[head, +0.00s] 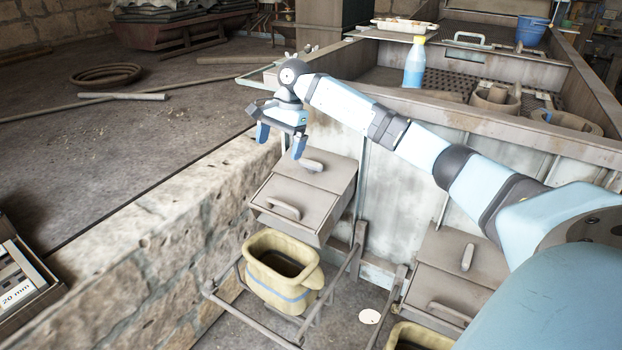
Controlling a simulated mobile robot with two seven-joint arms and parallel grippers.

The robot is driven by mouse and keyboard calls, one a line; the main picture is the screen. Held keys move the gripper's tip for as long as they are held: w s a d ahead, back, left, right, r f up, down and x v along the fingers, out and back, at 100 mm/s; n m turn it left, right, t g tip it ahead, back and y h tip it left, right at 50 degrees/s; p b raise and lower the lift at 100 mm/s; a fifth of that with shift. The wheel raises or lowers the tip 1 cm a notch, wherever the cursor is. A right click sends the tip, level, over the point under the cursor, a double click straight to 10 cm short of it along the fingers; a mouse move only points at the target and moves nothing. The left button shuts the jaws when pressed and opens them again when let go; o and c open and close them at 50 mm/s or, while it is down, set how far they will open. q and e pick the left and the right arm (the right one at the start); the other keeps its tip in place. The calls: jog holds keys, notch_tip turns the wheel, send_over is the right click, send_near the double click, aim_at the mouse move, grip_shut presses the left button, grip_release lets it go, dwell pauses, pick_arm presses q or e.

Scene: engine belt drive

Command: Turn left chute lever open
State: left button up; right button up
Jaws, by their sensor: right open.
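The left chute is a grey metal box (330,190) on the side of the large bin, at the middle of the head view. A short lever-like handle (314,166) lies on its upper face, and a second bar handle (283,207) is on its sloping front. I cannot tell for certain which one is the lever. My right gripper (280,150) is open and empty, with blue fingers pointing down, just left of and above the upper handle and apparently apart from it. My left gripper is not in view.
A yellow bucket (258,284) sits in a metal frame below the left chute. A second, similar chute (480,285) is at the right, with another bucket (420,336) below. A stone wall (150,240) runs along the left.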

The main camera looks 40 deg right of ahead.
aim_at(311, 161)
jog(key=s+d+r+h+b, duration=0.1)
jog(key=d+r+h, duration=0.3)
jog(key=d, duration=0.6)
jog(key=shift+g+y, duration=0.3)
jog(key=f, duration=0.4)
jog(key=f+b, duration=0.1)
jog(key=f, duration=0.3)
jog(key=f+b, duration=0.1)
jog(key=f, duration=0.4)
jog(key=shift+a, duration=0.25)
jog(key=shift+r, duration=0.1)
jog(key=c, duration=0.8)
